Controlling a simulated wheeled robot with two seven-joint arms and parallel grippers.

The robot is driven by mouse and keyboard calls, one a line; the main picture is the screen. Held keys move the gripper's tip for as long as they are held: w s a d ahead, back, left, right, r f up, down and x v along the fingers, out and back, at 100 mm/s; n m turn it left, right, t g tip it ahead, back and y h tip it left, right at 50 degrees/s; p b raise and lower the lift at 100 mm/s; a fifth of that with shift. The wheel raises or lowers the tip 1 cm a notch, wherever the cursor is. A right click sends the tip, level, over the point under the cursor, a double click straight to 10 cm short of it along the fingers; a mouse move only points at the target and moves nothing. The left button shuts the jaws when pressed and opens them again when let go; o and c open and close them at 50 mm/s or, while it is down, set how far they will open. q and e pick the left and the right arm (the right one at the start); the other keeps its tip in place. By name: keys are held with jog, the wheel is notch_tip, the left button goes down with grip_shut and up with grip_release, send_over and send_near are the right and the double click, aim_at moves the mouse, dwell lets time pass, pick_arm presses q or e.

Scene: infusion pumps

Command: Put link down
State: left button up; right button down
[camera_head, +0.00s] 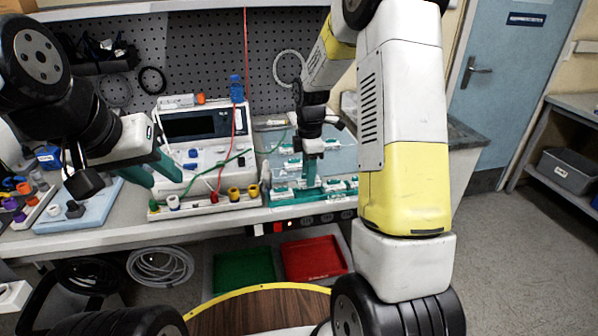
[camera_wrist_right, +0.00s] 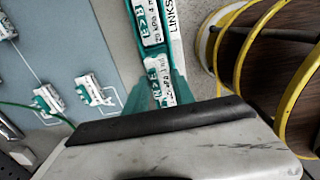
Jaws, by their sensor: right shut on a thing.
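My right gripper (camera_head: 310,172) points down over the front of the blue-grey board on the bench. In the right wrist view its teal fingers (camera_wrist_right: 156,92) are shut on a white and green link (camera_wrist_right: 160,88). That link is in line with another link (camera_wrist_right: 151,24) lying in a strip labelled LINKS (camera_wrist_right: 174,30). I cannot tell whether the held link touches the strip. More links (camera_head: 282,192) show around the gripper. My left gripper (camera_head: 154,176) is open and empty in front of the pump tester, its fingers apart.
The blue-grey board (camera_wrist_right: 60,75) carries several links with wire loops. A white tester (camera_head: 205,150) with a screen and coloured knobs stands left of it, with red and green leads. A green bin (camera_head: 243,272) and a red bin (camera_head: 314,258) are below the bench.

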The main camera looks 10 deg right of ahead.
jog(key=shift+f, duration=1.6)
jog(key=shift+f, duration=0.15)
jog(key=c, duration=1.1)
grip_release()
jog(key=shift+o, duration=0.2)
jog(key=s+r+m+t, duration=0.1)
jog(key=s+r+m, duration=0.1)
jog(key=r, duration=0.7)
jog(key=s+r+m, duration=0.2)
jog(key=s+r, duration=0.1)
jog(key=r, duration=0.6)
jog(key=s+a+r+m+t+y, duration=0.1)
jog(key=s+r+m+t, duration=0.1)
jog(key=s+m, duration=0.5)
jog(key=s+a+r+m+t+y, duration=0.1)
jog(key=s+r+m+t, duration=0.2)
jog(key=s, duration=0.9)
jog(key=r+m, duration=0.1)
jog(key=m, duration=0.2)
jog(key=shift+s+m, duration=0.2)
jog(key=shift+m, duration=0.2)
